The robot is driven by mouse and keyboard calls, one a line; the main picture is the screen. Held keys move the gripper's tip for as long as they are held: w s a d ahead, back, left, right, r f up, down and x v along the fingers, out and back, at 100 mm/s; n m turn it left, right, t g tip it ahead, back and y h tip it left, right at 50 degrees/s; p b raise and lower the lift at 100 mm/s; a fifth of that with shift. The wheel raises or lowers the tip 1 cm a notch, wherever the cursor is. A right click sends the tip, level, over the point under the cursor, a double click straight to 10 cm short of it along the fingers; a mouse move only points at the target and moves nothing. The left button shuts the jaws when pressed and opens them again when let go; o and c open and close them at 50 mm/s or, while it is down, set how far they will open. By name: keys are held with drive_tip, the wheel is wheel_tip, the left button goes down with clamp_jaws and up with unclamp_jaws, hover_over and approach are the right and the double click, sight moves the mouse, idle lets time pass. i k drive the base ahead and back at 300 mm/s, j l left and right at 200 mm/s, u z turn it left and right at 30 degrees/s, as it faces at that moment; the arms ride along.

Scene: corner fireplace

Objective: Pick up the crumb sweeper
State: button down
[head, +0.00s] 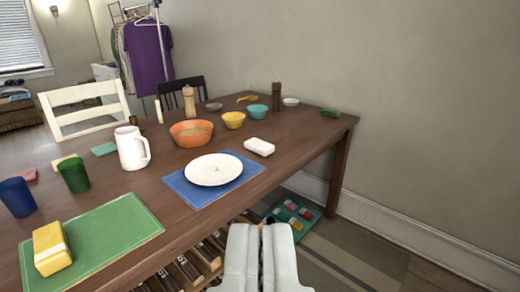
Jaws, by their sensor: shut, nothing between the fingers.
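My gripper (261,232) is at the bottom middle in front of the table's near edge, with its two pale fingers shut and nothing between them. I cannot tell for sure which thing is the crumb sweeper. A yellow block with a pale band (52,248) lies on the green mat at the left front. A small dark green object (331,112) lies near the table's far right corner. My gripper is apart from all of them.
The brown table (290,160) holds a white plate (213,169) on a blue mat (190,192), an orange bowl (191,133), a white mug (131,148), cups, small bowls and mills. A teal tray (311,213) sits on the floor. Floor right of the table is clear.

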sight(258, 146)
drive_tip(key=i+l, duration=0.2)
drive_tip(key=i, duration=0.35)
drive_tip(key=i+l+z, duration=0.1)
drive_tip(key=i, duration=0.5)
drive_tip(key=i+l, duration=0.2)
drive_tip(key=i, duration=0.35)
